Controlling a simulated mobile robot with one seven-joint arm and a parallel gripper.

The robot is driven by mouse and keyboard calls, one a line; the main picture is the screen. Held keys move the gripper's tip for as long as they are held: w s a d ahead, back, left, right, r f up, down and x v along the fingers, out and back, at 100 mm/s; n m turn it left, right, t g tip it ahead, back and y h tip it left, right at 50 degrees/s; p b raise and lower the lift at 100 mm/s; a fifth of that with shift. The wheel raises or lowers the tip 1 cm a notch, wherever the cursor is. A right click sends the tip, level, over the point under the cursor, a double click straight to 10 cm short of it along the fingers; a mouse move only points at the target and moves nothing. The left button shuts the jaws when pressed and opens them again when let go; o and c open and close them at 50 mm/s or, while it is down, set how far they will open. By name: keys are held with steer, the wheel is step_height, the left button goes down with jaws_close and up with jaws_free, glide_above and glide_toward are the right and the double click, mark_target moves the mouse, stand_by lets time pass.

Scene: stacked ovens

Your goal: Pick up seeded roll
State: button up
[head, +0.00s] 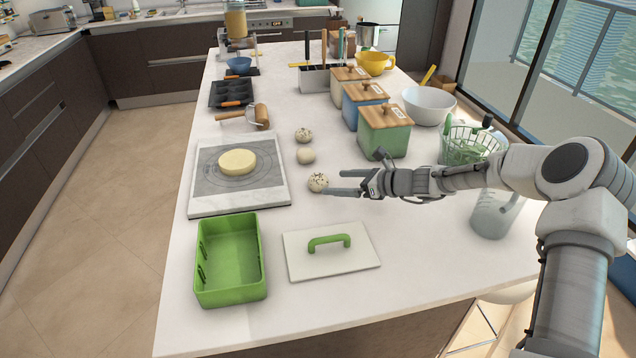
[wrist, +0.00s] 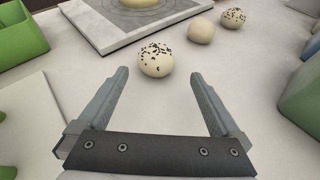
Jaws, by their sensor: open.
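A pale round roll with dark seeds (head: 318,182) sits on the white counter, right of the pastry board. In the wrist view this seeded roll (wrist: 156,60) lies just beyond the open fingertips, roughly centred between them. My gripper (head: 330,182) is open and empty, low over the counter, reaching from the right; its fingers also show in the wrist view (wrist: 160,78). A plain roll (head: 306,156) sits behind the seeded roll, and a second seeded roll (head: 303,135) sits farther back. Both also show at the upper right of the wrist view.
A board with dough (head: 238,200) lies left of the rolls. A green bin (head: 230,296) and a white lid with a green handle (head: 300,268) are nearer the front. Green (head: 385,134) and blue canisters stand to the right behind. A pitcher (head: 490,215) stands under my arm.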

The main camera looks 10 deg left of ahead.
mark_target(326, 182)
steer(key=x, duration=0.5)
steer(key=shift+s+a+r, duration=0.1)
steer(key=shift+s+a, duration=0.05)
steer(key=shift+s, duration=0.1)
steer(key=c, duration=1.4)
steer(key=shift+r, duration=0.1)
